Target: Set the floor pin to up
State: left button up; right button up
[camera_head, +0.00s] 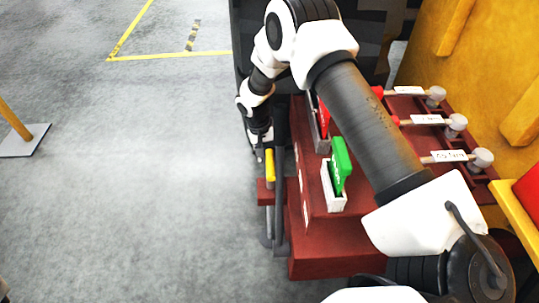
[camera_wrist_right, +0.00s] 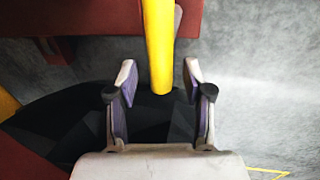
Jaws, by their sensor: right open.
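A yellow bar, which looks like the floor pin's handle (camera_head: 270,168), stands at the left side of the dark red machine base (camera_head: 335,262). Dark rods run down beside it towards the floor. My right gripper (camera_head: 262,142) is just beyond the bar in the head view, small and partly unclear there. In the right wrist view the yellow bar (camera_wrist_right: 158,45) reaches in from the top, and its rounded end lies between the two fingertips of my right gripper (camera_wrist_right: 160,85). The fingers are open, with a visible gap on each side of the bar. My left gripper is not in view.
A green lever (camera_head: 341,163) and a red lever (camera_head: 323,118) stand on the base, close under my right arm. Several grey knobs (camera_head: 481,159) with labels lie to the right, before a yellow wall (camera_head: 490,75). The grey floor (camera_head: 120,190) at left is largely clear.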

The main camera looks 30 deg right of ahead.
jog(key=shift+d+f, duration=0.1)
jog(key=shift+f, duration=0.3)
jog(key=shift+r, duration=0.1)
grip_shut()
notch_tip(320, 180, up, 11)
jog(key=p, duration=0.9)
jog(key=shift+r, duration=0.15)
jog(key=shift+c, duration=0.7)
grip_release()
jog(key=shift+o, duration=0.7)
jog(key=shift+r, duration=0.1)
